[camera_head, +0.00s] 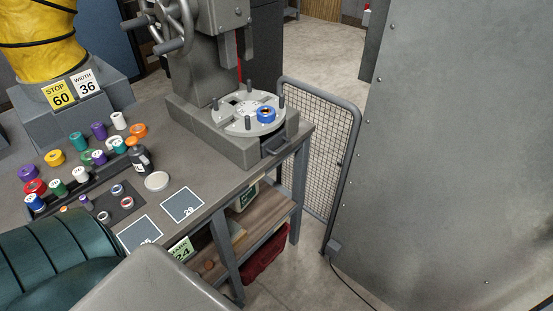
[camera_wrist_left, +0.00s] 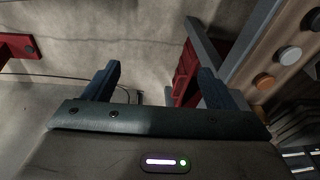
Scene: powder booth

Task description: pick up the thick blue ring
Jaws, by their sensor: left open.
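A thick blue ring (camera_head: 265,114) lies on the round pale plate (camera_head: 240,120) of the press, towards the plate's right side, with upright pegs around the plate. Another blue piece (camera_head: 35,201) stands among coloured rolls at the table's left. My left gripper (camera_wrist_left: 158,85) shows in the left wrist view. Its two dark blue fingers are wide apart with nothing between them. It faces the floor and a shelf's end, away from the ring, which is not in that view. My right gripper is not in view.
The workbench (camera_head: 200,165) carries several coloured rolls, a dark bottle (camera_head: 140,160), a pale round lid (camera_head: 157,181) and two marked cards. A mesh guard (camera_head: 318,150) stands right of the bench, and a large grey panel (camera_head: 455,160) fills the right side.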

